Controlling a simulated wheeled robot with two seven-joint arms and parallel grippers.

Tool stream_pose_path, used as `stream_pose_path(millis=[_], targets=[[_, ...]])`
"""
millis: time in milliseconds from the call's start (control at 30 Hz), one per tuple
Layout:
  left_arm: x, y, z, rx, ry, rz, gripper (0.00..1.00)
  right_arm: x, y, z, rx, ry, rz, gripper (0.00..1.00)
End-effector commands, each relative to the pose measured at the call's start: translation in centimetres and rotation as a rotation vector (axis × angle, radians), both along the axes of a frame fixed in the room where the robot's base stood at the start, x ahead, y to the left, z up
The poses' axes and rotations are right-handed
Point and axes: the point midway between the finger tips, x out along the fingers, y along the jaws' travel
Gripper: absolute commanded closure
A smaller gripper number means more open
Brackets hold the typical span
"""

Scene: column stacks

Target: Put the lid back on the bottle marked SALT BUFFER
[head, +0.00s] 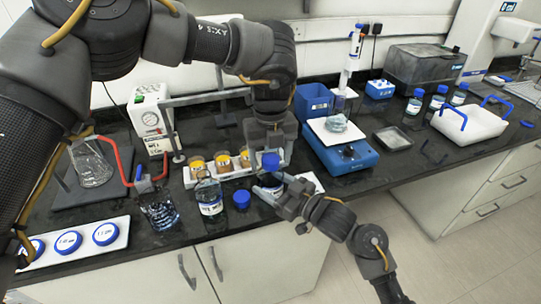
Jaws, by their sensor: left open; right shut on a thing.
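A dark bottle (268,182) with a white label stands near the bench's front edge, with a blue lid (270,161) at its top. My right gripper (274,191) is shut on this bottle from the front right. My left gripper (270,152) is open and points down, its fingers at the blue lid; whether they touch it I cannot tell. The lid appears to be on the bottle's mouth, but its seating is hidden. Left of it stands a clear bottle (209,197) without a visible lid. A loose blue lid (241,199) lies beside it. The label texts are too small to read.
Amber-filled jars (222,161) in a rack stand behind. A blue scale (340,152) is to the right. A beaker (160,210) and a white tray with blue discs (75,243) are left. Several blue-capped bottles (437,97) and a white tray (470,124) are far right.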

Motion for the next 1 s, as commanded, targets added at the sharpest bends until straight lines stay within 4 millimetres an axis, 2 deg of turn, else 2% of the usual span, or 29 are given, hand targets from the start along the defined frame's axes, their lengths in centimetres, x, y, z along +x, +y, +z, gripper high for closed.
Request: stream_pose_path(millis=[167,500,700,1000], targets=[[0.1,-0.1,1.3,-0.001,-0.003,0.0,0.33,0.0,0.0,0.0,-0.001,0.001,-0.001,1.0],[0.1,-0.1,7.9,-0.001,-0.004,0.001,0.33,0.0,0.0,0.0,-0.001,0.001,-0.001,1.0],[0.1,-0.1,10.8,0.001,-0.003,0.001,0.33,0.0,0.0,0.0,-0.001,0.001,0.0,1.0],[0.0,0.0,12.0,0.0,0.0,0.0,0.33,0.0,0.0,0.0,-0.001,0.001,0.0,1.0]])
